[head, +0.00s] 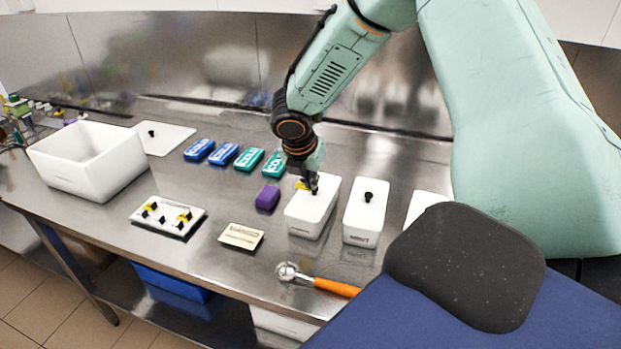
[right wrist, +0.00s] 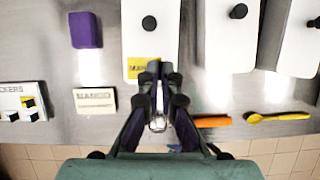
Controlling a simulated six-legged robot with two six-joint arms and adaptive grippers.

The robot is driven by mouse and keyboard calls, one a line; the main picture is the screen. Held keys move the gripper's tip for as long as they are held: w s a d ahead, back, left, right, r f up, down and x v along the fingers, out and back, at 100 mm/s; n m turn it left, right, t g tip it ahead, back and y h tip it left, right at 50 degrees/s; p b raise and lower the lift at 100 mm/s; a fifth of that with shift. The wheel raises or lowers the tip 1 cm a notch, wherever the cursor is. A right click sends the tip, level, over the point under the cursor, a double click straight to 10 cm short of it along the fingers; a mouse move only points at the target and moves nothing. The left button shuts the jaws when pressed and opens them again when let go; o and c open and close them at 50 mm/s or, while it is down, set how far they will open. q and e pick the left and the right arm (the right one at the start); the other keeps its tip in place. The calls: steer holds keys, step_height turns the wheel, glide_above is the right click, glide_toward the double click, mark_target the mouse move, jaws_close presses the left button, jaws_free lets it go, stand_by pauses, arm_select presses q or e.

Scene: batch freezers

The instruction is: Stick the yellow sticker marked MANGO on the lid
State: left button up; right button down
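My right gripper (head: 312,186) comes down over a white lidded tub (head: 308,216). The yellow sticker (head: 300,185) shows at its fingertips, by the tub's lid. In the right wrist view the fingers (right wrist: 154,76) are close together and appear shut on the yellow sticker (right wrist: 142,69), whose lettering is partly covered. It overlaps the near part of the white lid (right wrist: 138,45), which has a black knob (right wrist: 149,22). I cannot tell whether the sticker touches the lid. My left gripper is not in view.
A card marked MANGO (head: 241,236), a purple block (head: 267,198) and a white sticker holder (head: 150,220) lie left of the tub. Another lidded tub (head: 362,222) stands close right. An orange-handled scoop (head: 335,287) lies in front. A white bin (head: 85,175) stands far left.

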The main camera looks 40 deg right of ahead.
steer(key=b+x, duration=0.2)
steer(key=x, duration=0.1)
steer(key=shift+s+d+f+b, duration=0.1)
steer(key=shift+s+f+b, duration=0.05)
steer(key=shift+b, duration=0.15)
steer(key=shift+s+a+f+b, duration=0.15)
steer(key=shift+a+f+b, duration=0.45)
steer(key=shift+b, duration=0.45)
steer(key=shift+f, duration=0.25)
steer(key=shift+b+x, duration=0.55)
steer(key=shift+x, duration=0.6)
steer(key=shift+a, duration=0.1)
steer(key=shift+s+a+r, duration=0.2)
steer(key=shift+a+r, duration=0.05)
steer(key=shift+r, duration=0.05)
steer(key=shift+w+d+f, duration=0.1)
steer(key=shift+d+f, duration=0.15)
steer(key=shift+d, duration=0.05)
